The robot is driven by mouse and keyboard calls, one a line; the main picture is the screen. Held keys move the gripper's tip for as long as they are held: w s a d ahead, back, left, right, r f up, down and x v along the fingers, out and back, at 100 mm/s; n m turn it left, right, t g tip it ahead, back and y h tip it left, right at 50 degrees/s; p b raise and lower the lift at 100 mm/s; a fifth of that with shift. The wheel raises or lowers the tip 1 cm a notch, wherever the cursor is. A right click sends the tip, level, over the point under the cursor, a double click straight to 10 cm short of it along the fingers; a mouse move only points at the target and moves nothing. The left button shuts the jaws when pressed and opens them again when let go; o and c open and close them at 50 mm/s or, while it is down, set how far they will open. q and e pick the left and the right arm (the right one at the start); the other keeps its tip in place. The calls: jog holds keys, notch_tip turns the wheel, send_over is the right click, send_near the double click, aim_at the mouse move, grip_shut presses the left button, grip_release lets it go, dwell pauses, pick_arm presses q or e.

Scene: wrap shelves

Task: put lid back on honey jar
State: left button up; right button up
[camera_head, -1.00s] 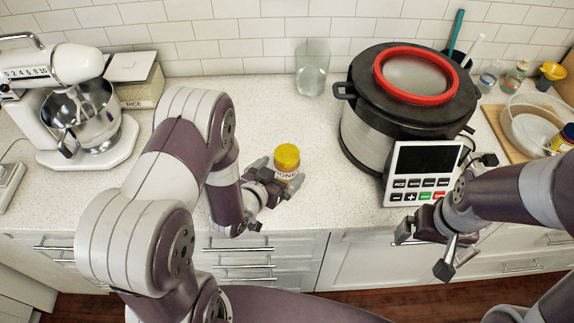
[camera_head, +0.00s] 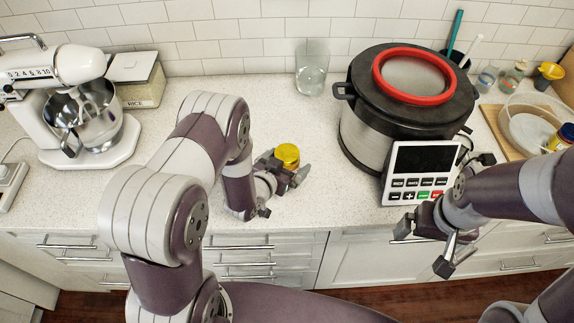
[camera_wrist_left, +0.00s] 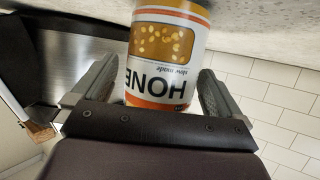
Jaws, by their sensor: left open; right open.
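The honey jar (camera_wrist_left: 158,60) has a white label with orange bands and stands on the counter. Its yellow lid (camera_head: 287,153) shows on top in the head view; how firmly it sits, I cannot tell. My left gripper (camera_head: 286,168) is open, with one finger on each side of the jar. The left wrist view shows the label upside down between the two fingers (camera_wrist_left: 155,88), with a gap on the right; contact on the left is unclear. The gripper hides most of the jar in the head view. My right gripper (camera_head: 423,248) is open and empty before the counter's front edge.
A large cooker (camera_head: 365,135) with a control panel stands right of the jar. A clear glass (camera_head: 312,68) is behind it. A stand mixer (camera_head: 85,120) and rice container (camera_head: 137,80) are at the left. Counter around the jar is clear.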

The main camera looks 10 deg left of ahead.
aim_at(285, 154)
pick_arm(q)
jog(key=shift+w, duration=0.1)
jog(key=c, duration=1.5)
jog(key=shift+r, duration=0.1)
notch_tip(285, 154, up, 4)
jog(key=shift+f+b, duration=0.1)
jog(key=shift+b, duration=0.2)
jog(key=d+r+b, duration=0.1)
jog(key=d+r, duration=0.2)
jog(key=d, duration=0.2)
jog(key=s+d+r+b, duration=0.1)
jog(key=d+r, duration=0.3)
jog(key=d, duration=0.2)
jog(key=shift+s+d, duration=0.15)
jog(key=shift+d, duration=0.15)
